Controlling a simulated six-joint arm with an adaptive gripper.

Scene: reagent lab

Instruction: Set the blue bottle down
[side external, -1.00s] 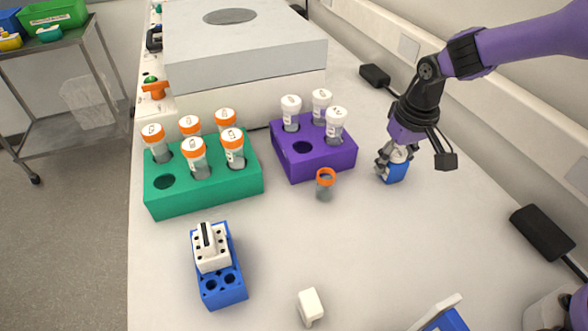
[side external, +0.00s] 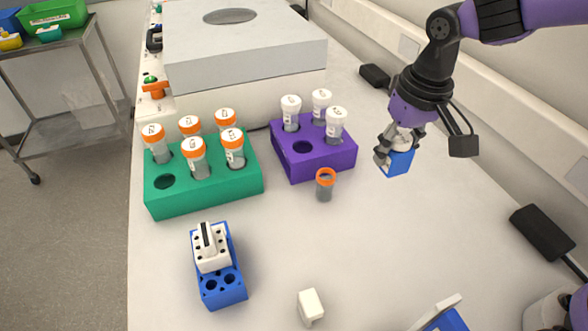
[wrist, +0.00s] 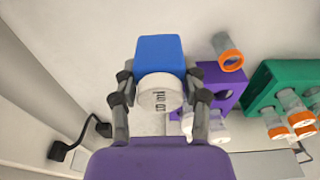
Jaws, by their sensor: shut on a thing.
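The blue bottle (side external: 397,161) has a square blue body and a round white cap. It also shows in the wrist view (wrist: 159,54), with dark lettering on the cap. My gripper (side external: 396,146) is shut on the bottle, with one finger on each side near the cap. In the wrist view my gripper (wrist: 160,92) holds it from both sides. In the side view the bottle appears held above the white bench (side external: 400,240), to the right of the purple rack; its exact height is hard to tell.
The purple rack (side external: 318,163) holds several white-capped tubes. The green rack (side external: 205,199) holds several orange-capped tubes. A blue block (side external: 222,290) and a small white piece (side external: 311,306) stand nearer. The bench's right-middle is clear.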

